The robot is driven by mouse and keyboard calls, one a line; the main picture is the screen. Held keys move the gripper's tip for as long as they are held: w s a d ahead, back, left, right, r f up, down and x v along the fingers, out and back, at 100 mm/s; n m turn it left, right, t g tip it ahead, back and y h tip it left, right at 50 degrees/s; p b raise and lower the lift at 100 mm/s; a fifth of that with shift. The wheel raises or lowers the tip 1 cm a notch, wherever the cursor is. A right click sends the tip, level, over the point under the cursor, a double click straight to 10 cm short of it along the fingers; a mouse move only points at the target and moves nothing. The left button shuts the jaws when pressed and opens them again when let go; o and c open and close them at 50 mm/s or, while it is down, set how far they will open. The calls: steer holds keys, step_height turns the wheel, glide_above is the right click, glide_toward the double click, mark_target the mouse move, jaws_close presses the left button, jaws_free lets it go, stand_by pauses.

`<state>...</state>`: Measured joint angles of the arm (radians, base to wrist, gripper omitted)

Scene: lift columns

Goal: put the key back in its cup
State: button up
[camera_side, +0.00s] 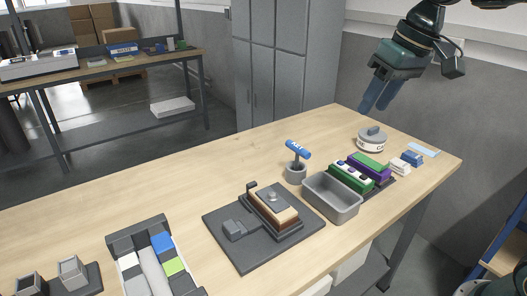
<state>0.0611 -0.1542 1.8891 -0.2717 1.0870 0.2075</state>
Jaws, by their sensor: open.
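The key is a T-shaped piece with a blue, white-lettered crossbar (298,149) on a grey stem. It stands upright with its stem going down into the small grey cup (296,174), near the middle of the table. How deep the stem sits is hidden by the cup wall. My gripper (374,107) is open and empty, high at the upper right, well away from the key and above the far part of the table. Its blue fingers point down.
A grey open bin (332,197) stands close right of the cup. A dark board with a layered block (272,208) lies in front. Green and purple blocks (371,167), a round lidded pot (371,140) and small blocks (411,158) stand to the right. The table's left back is clear.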

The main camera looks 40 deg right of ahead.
steer(key=s+d+f+t, duration=0.1)
steer(key=s+f, duration=0.2)
steer(key=s, duration=0.5)
steer(key=s+d+f+t+h, duration=0.1)
steer(key=s+f, duration=0.3)
steer(key=s, duration=0.4)
steer(key=shift+s, duration=0.35)
stand_by(0.4)
